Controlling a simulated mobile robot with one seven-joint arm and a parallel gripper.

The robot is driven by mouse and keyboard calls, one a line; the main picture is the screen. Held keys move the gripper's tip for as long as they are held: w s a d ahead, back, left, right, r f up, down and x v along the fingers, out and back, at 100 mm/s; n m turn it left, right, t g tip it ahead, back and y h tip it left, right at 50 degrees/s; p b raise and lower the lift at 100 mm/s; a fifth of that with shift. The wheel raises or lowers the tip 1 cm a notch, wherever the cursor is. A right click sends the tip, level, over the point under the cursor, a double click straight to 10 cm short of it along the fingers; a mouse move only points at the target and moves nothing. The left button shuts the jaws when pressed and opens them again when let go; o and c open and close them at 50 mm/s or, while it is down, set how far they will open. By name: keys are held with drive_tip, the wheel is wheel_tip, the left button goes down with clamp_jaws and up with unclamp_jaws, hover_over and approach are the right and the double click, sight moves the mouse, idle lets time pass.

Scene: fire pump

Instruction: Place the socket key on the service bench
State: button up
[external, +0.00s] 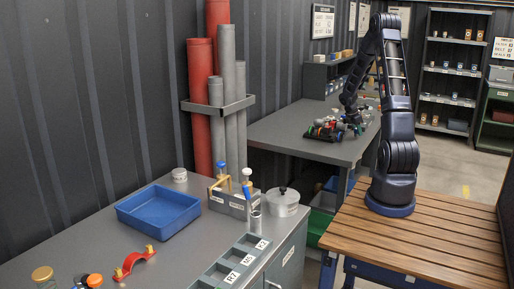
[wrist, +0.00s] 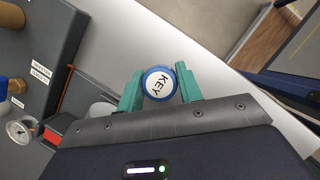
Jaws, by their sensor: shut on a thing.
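The socket key (wrist: 160,84) shows in the wrist view as a round white cap with a blue rim, marked KEY. My gripper (wrist: 161,92) has its green fingers shut on either side of it. The key's lower part is hidden behind the cap. In the external view my gripper (external: 350,112) is small, over the far grey bench (external: 290,128), beside the pump assembly (external: 328,128). The key is too small to make out there. I cannot tell whether the key touches the bench. A nearer grey bench (external: 95,220) fills the lower left.
The near bench bears a blue tray (external: 158,212), a red clamp (external: 133,264), a tool rack (external: 233,200), a lidded pot (external: 283,202) and a labelled compartment tray (external: 235,262). Tall red and grey pipes (external: 202,100) stand between the benches. The far bench's front part is clear.

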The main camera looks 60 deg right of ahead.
drive_tip(key=shift+f, duration=0.6)
drive_tip(key=o, duration=1)
drive_tip(key=shift+f, duration=0.15)
drive_tip(key=v, duration=1.2)
drive_tip(key=shift+r, duration=0.2)
